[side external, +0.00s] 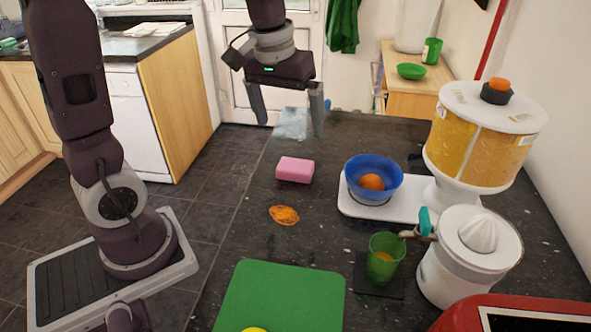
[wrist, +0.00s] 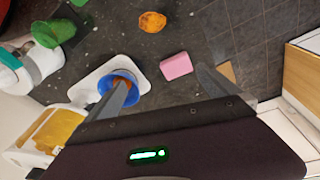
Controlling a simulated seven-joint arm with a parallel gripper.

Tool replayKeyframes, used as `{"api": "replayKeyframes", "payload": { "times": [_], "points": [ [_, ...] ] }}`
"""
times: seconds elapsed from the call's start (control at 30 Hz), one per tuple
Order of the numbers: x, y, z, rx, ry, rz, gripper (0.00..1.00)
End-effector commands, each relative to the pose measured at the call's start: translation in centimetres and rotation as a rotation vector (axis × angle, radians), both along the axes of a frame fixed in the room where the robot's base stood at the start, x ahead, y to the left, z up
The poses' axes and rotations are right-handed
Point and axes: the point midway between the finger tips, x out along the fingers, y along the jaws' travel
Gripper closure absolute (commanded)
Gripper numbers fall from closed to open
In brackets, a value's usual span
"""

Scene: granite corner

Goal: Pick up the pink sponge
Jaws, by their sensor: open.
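The pink sponge (side external: 295,169) lies flat on the dark granite counter, left of the blue bowl. It also shows in the wrist view (wrist: 176,66), ahead of the fingertips and nearer the right finger. My gripper (side external: 290,115) is open and empty, with its fingers pointing down, above the counter and toward its far end from the sponge. In the wrist view, the two fingers of my gripper (wrist: 164,78) are spread wide with nothing between them. The sponge is fully visible in both views.
A blue bowl (side external: 385,188) holding an orange fruit sits on a white base right of the sponge. An orange slice-like piece (side external: 284,215) lies nearer the camera. A green board (side external: 270,292), green cup (side external: 383,262) and white juicer (side external: 470,252) stand nearer. The counter around the sponge is clear.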

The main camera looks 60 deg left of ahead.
Motion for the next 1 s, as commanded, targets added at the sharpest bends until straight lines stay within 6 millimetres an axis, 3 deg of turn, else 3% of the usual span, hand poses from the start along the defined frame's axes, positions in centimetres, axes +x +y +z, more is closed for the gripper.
{"api": "replayKeyframes", "payload": {
  "times": [0.03,0.1,0.23,0.7,1.0],
  "points": [
    [2.0,1.6,-2.5,-0.013,0.056,0.065,0.00],
    [4.1,3.5,-5.4,-0.024,0.106,0.145,0.00],
    [6.0,5.7,-9.2,-0.034,0.162,0.234,0.00],
    [5.6,5.8,-16.5,-0.037,0.180,0.255,0.00],
    [5.7,5.8,-17.3,-0.036,0.176,0.254,0.02]
  ]
}}
